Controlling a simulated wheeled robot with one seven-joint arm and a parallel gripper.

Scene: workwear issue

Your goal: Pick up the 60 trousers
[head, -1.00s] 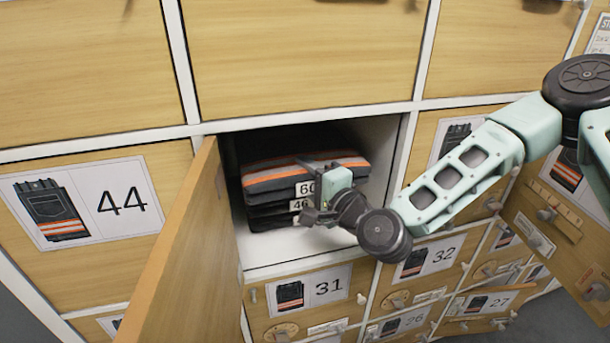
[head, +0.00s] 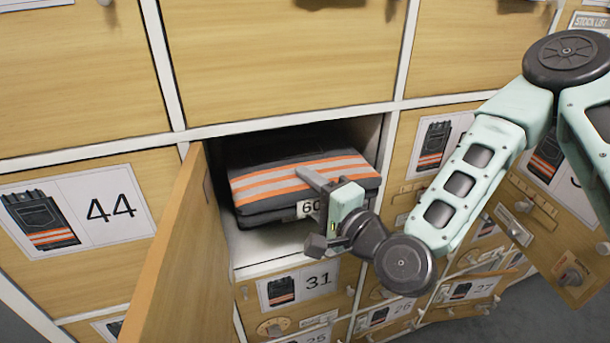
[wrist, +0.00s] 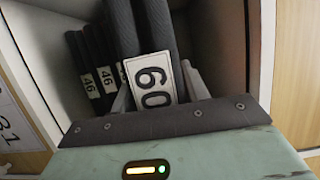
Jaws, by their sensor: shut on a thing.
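The 60 trousers (head: 285,188) are a folded dark pair with orange and silver bands and a white 60 tag at the front edge. They are at the mouth of the open compartment in the head view. My gripper (head: 322,190) is shut on their front edge, near the tag. In the wrist view the 60 trousers (wrist: 155,35) show between the fingers (wrist: 158,92), with the 60 tag in front. Other folded trousers with 46 tags (wrist: 88,62) lie apart from them in the compartment; in the head view the held pair hides them.
The open wooden door (head: 185,255) stands out on the left of the compartment. The compartment's white frame (head: 385,165) is close on the right. Closed numbered doors such as 44 (head: 75,220) and 31 (head: 300,285) surround it. Another door (head: 560,215) stands out at right.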

